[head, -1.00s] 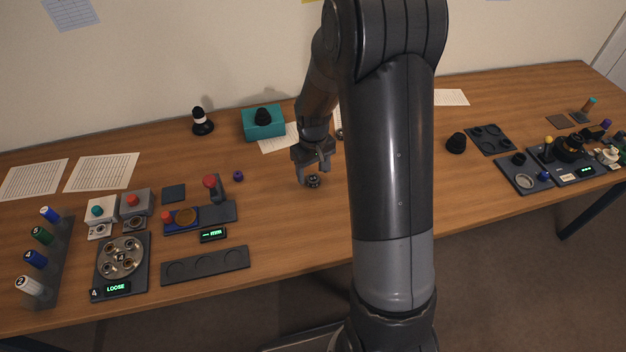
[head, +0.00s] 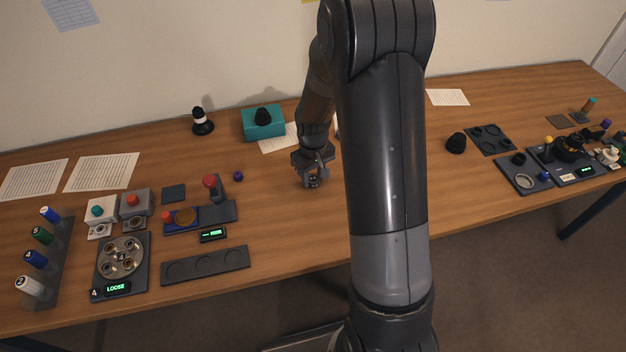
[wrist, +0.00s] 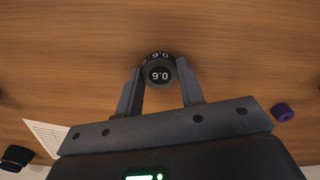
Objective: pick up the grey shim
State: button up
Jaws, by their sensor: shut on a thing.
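The grey shim (wrist: 159,75) is a small, dark grey round piece with white figures on it, at the upper middle of the wrist view. My gripper (wrist: 161,88) has one finger on each side of it and is shut on it. In the head view my gripper (head: 313,182) points down at the table's middle, low over the wood, and largely hides the shim. I cannot tell whether the shim still touches the table.
A small purple ring (head: 238,176) lies left of my gripper. A teal block (head: 251,129) with a black piece stands behind. A dark tray with round recesses (head: 206,265) lies front left. The wood around the gripper is mostly clear.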

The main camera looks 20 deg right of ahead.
aim_at(313, 178)
jog(key=shift+r, duration=0.1)
jog(key=shift+c, duration=0.3)
notch_tip(313, 178, up, 4)
jog(key=shift+f, duration=0.15)
jog(key=s+d+r, duration=0.6)
jog(key=d+r, duration=0.1)
jog(key=d, duration=0.2)
jog(key=w+d, duration=0.7)
jog(key=d, duration=0.5)
jog(key=w+d, duration=0.6)
jog(key=d, duration=0.6)
jog(key=w+a+f, duration=0.2)
jog(key=w, duration=0.1)
jog(key=w+a+f, duration=0.2)
jog(key=w, duration=0.1)
jog(key=w+a+f, duration=0.2)
jog(key=w+a, duration=0.1)
jog(key=shift+f, duration=2.35)
